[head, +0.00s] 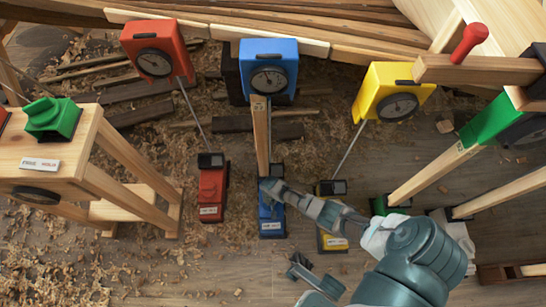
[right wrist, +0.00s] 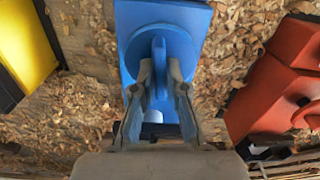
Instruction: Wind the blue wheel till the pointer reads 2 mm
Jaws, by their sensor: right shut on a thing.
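The blue box with a round dial (head: 268,75) hangs at the top centre in the head view. Its pointer is too small to read. A wooden post runs down from it to a blue base (head: 272,225). My right gripper (head: 270,188) reaches this base from the lower right. In the right wrist view, the blue wheel (right wrist: 158,55) stands edge-on from the blue housing (right wrist: 190,22), and my right gripper (right wrist: 158,88) is shut on it. What seems to be my left gripper (head: 305,271) is low in the head view; its jaws are unclear.
A red dial box (head: 154,50) and a yellow one (head: 393,92) flank the blue one, with a red base (head: 212,190) and a yellow base (head: 332,238) below. A wooden bench (head: 60,160) stands left. Shavings cover the floor.

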